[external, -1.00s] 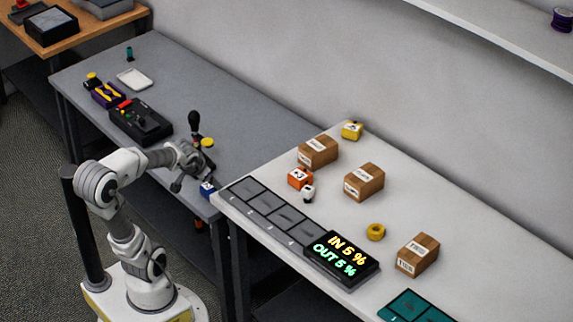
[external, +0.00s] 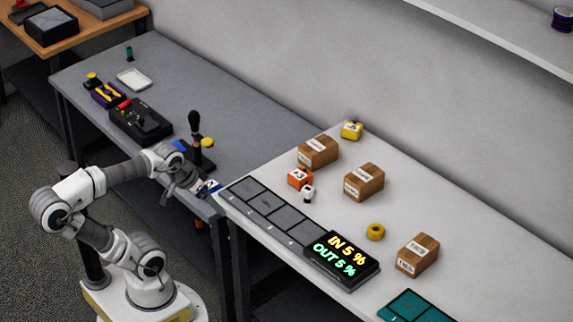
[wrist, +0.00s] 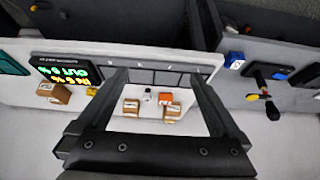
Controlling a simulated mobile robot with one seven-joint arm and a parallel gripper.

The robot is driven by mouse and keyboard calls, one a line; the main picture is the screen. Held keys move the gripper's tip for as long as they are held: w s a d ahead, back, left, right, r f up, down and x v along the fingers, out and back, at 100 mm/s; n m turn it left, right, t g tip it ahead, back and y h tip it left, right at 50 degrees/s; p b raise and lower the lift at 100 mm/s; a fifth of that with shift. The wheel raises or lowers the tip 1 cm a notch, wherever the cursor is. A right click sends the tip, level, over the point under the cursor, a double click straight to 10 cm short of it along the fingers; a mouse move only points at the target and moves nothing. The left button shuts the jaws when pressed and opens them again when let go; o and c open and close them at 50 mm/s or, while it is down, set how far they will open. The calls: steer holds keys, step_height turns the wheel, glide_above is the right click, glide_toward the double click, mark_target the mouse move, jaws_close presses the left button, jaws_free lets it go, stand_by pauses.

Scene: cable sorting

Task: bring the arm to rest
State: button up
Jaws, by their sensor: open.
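My arm (external: 108,178) reaches from its base at the lower left toward the front edge of the grey table. My gripper (external: 207,191) is at the near right end of that table, in front of a small blue box that it partly hides. In the wrist view my gripper (wrist: 157,77) has its two fingers spread wide with nothing held between them. Beyond the fingers the wrist view shows the white table with its dark tray (wrist: 155,72). I cannot tell whether the gripper touches the blue box (wrist: 235,60).
A black lever stand (external: 196,140) with a yellow knob is close behind the gripper. The white table holds cardboard boxes (external: 364,182), an orange box (external: 300,178), a yellow ring (external: 376,232) and a lit display (external: 341,259). The grey table's middle back is clear.

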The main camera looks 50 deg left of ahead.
step_height(320, 180, up, 14)
steer(key=p, duration=1.3)
step_height(320, 180, down, 24)
steer(key=b, duration=2.3)
steer(key=shift+b, duration=0.35)
